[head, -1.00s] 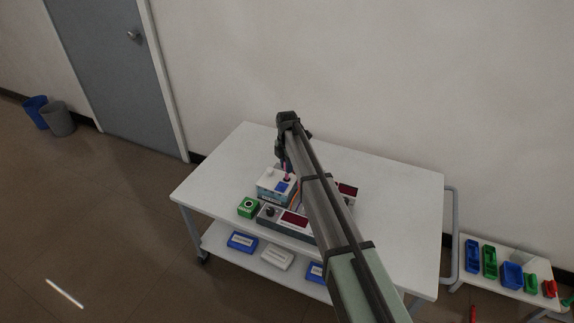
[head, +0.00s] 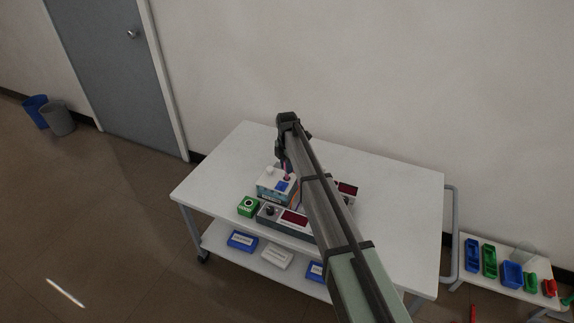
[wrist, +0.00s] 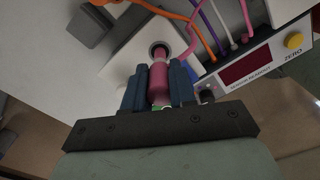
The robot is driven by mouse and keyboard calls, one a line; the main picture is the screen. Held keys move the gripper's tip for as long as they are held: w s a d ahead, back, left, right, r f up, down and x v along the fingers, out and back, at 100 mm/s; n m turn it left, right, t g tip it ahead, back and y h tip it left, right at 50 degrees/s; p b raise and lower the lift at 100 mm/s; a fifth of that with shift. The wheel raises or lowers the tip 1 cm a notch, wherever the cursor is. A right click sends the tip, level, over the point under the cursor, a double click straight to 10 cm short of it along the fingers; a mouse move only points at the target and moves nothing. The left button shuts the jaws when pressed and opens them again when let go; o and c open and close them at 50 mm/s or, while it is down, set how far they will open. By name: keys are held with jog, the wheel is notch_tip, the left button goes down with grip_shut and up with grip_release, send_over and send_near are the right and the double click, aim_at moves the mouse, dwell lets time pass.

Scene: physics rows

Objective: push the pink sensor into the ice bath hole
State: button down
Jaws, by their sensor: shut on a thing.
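The pink sensor (wrist: 158,78) is held between the two dark fingers of my gripper (wrist: 159,85) in the wrist view. Its tip points at a dark ringed hole (wrist: 158,50) in a pale block and appears to be at or in it; the exact depth cannot be told. In the head view my gripper (head: 285,160) is over the white and blue box (head: 268,190), with a bit of pink (head: 287,172) showing below it. A pink cable (wrist: 191,35) runs up from beside the sensor in the wrist view.
A readout unit with a dark red display (wrist: 245,66) and yellow button stands right of the hole, with orange, purple, white and pink cables near it. A green box (head: 248,206) stands on the white cart (head: 225,170). The cart's back left is clear.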

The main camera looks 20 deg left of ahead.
aim_at(287, 179)
jog(key=shift+f, duration=2.25)
dwell(1.2)
jog(key=c, duration=0.9)
grip_release()
jog(key=shift+o, duration=0.3)
jog(key=shift+c, duration=0.3)
jog(key=shift+o, duration=0.8)
jog(key=shift+s+d, duration=0.1)
jog(key=shift+o, duration=0.2)
jog(key=shift+o, duration=0.5)
jog(key=shift+r, duration=3.25)
